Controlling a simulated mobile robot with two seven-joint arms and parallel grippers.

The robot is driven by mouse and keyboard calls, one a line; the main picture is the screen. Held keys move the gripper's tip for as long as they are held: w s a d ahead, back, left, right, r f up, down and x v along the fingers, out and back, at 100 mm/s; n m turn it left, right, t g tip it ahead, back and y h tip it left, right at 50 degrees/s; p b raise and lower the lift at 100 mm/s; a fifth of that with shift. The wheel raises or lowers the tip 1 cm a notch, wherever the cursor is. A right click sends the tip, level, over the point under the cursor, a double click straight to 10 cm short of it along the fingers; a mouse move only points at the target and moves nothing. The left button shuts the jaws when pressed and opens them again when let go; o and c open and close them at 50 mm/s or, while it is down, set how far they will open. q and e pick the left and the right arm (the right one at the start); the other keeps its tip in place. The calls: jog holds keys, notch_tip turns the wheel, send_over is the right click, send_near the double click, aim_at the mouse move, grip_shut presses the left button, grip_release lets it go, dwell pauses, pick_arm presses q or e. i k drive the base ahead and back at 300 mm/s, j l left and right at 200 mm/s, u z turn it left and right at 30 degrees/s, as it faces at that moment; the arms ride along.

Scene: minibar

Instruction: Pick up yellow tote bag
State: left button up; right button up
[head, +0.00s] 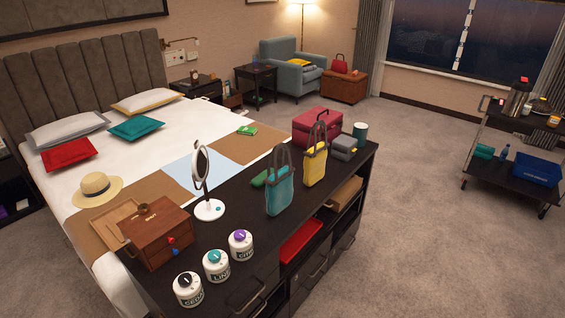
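The yellow tote bag (315,165) stands upright on the dark cabinet top (240,232) in the head view. Its dark handles rise above it in a loop. A teal tote bag (280,191) with dark handles stands nearer, to its left. A dark red case (313,124) is behind the yellow bag, and a grey box (343,148) is to its right. Neither of my grippers shows in the head view.
On the cabinet top are a round mirror (209,209), a wooden box (156,238) and three white jars, one with a purple lid (240,244). A bed (150,150) adjoins the cabinet on the left. Carpet (420,220) is clear between the cabinet and the cart (512,165).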

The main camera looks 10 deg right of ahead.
aim_at(315, 157)
jog(key=i+l+u, duration=0.15)
jog(key=l, duration=0.2)
jog(key=l+u, duration=0.15)
jog(key=l, duration=0.15)
jog(key=i+l+u, duration=0.15)
jog(key=l, duration=0.25)
jog(key=i+l+u, duration=0.2)
jog(key=l, duration=0.85)
jog(key=l+u, duration=0.1)
jog(key=l, duration=2.1)
